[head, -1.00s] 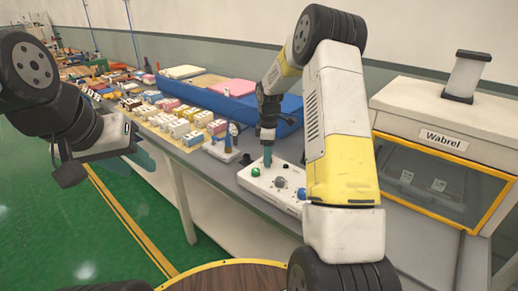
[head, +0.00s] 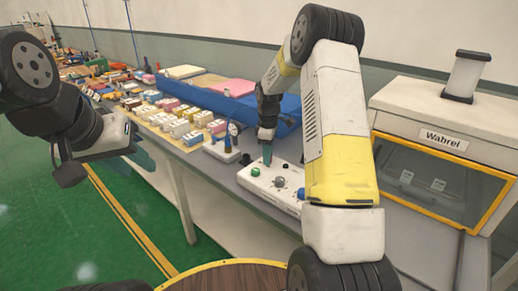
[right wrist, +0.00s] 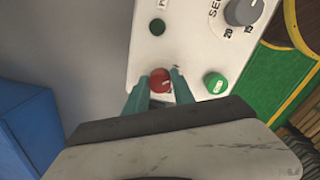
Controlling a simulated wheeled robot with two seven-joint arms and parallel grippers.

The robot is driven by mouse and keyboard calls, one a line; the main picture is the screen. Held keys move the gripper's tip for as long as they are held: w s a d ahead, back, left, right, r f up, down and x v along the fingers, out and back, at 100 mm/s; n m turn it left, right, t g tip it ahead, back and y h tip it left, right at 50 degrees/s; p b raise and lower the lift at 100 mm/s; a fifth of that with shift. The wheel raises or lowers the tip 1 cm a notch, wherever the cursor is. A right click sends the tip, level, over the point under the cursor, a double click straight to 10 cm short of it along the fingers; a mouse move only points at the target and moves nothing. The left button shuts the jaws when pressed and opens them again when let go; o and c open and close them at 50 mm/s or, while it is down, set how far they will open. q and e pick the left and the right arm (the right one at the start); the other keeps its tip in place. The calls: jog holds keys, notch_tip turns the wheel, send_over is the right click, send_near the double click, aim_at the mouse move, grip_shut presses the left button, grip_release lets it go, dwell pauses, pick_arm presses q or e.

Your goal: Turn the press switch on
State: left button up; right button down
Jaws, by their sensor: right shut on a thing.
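The white control box (head: 285,181) lies on the grey bench in the head view. It carries a green button (head: 256,171), a grey knob (head: 280,182) and a blue knob (head: 301,193). In the right wrist view a red knob (right wrist: 160,80) sits between the teal fingers of my right gripper (right wrist: 160,90), which is shut on it. My right gripper (head: 267,152) points down at the box. My left gripper (head: 145,158) hangs off the bench, its opening unclear.
The Wabrel machine (head: 440,160) with a yellow-framed window stands at the right. Green floor is open at the left.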

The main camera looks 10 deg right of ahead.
jog(key=m, duration=0.8)
jog(key=shift+a, duration=0.1)
jog(key=m, duration=0.4)
jog(key=shift+w+m, duration=0.1)
jog(key=shift+m, duration=2.1)
jog(key=c, duration=1.1)
grip_release()
jog(key=shift+g, duration=0.3)
jog(key=shift+o, duration=0.2)
